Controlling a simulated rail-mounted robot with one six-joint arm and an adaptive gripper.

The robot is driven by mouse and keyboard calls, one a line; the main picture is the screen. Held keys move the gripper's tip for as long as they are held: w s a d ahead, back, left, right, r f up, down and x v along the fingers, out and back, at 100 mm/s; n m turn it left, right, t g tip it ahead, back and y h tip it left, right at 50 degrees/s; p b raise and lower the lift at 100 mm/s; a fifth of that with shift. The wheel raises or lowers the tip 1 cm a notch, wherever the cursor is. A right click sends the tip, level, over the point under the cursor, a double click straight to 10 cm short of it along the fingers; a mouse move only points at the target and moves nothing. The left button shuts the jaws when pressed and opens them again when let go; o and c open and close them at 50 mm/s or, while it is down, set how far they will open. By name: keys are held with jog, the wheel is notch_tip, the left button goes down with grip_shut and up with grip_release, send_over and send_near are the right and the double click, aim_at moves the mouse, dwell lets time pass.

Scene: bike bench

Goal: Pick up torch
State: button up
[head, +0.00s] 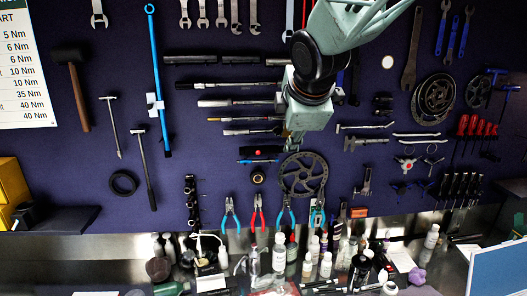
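I cannot pick out the torch for certain; the small things on the bench are crowded and too small to tell apart. My arm reaches in from the top, right of centre, in front of the tool wall. My gripper (293,142) is barely visible below the pale green wrist, in front of the wall above a chainring. Its fingers are too small and hidden to show whether they are open or shut. Dark stick-like items (322,286) lie at the bench front, but I cannot tell what they are.
The dark tool wall (230,130) carries wrenches, pliers (257,213), a mallet (71,58) and a chainring (303,175). Bottles (279,252) crowd the middle of the bench. Yellow boxes (12,183) stand at far left.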

jog(key=shift+b+x, duration=0.35)
jog(key=shift+x, duration=2.25)
jog(key=shift+c, duration=0.3)
jog(key=c, duration=0.6)
jog(key=shift+r, duration=0.2)
jog(key=s+d+r+b, duration=0.1)
jog(key=s+d, duration=0.2)
jog(key=s, duration=1.4)
jog(key=shift+s+d, duration=0.2)
jog(key=shift+s, duration=0.2)
